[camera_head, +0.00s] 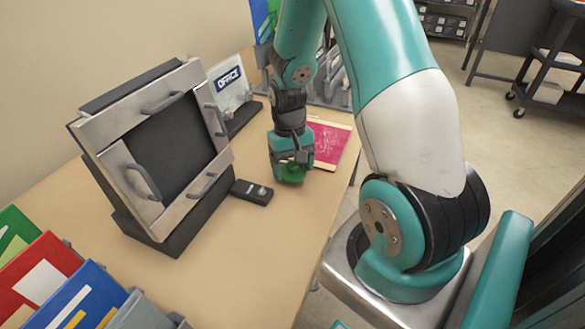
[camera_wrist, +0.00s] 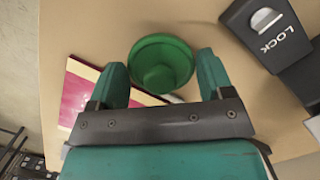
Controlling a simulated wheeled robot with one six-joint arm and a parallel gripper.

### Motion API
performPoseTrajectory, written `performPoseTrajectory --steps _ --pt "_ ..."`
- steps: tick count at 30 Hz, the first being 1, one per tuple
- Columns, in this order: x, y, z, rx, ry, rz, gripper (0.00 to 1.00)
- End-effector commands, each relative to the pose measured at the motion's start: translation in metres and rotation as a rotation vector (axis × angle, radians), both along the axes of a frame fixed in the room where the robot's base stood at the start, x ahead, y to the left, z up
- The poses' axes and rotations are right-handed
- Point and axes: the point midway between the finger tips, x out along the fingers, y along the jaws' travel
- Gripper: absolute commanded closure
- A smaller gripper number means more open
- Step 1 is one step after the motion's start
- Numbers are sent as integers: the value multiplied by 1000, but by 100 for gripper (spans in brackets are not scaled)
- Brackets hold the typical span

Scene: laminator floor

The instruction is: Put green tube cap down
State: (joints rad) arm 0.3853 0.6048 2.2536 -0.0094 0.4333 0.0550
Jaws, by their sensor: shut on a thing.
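The green tube cap (camera_wrist: 160,64) is round with a raised rim, and it shows between my gripper's teal fingers in the wrist view. In the head view the cap (camera_head: 292,174) shows as a green shape at the fingertips, low over the table (camera_head: 300,225). My gripper (camera_wrist: 160,82) is shut on the cap; it also shows in the head view (camera_head: 291,168), pointing down. I cannot tell whether the cap touches the tabletop.
A black device marked LOCK (camera_wrist: 270,30) lies close by; in the head view the device (camera_head: 252,192) is left of my gripper. A red board (camera_head: 330,143) lies behind right. A metal-framed panel (camera_head: 160,150) stands left. Bare tabletop lies in front.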

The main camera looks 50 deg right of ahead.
Motion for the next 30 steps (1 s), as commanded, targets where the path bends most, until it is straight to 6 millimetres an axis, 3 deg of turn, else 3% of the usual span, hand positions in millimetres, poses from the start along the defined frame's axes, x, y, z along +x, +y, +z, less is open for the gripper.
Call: performPoseTrajectory --steps 3,20,21,23,30 --pt "0 0 -10 0 0 0 52" --pt "0 0 -20 0 -1 0 52" --pt "0 0 -19 0 -1 0 17" --pt "0 0 -19 0 -1 0 3" --pt "0 0 -18 0 -1 0 1"
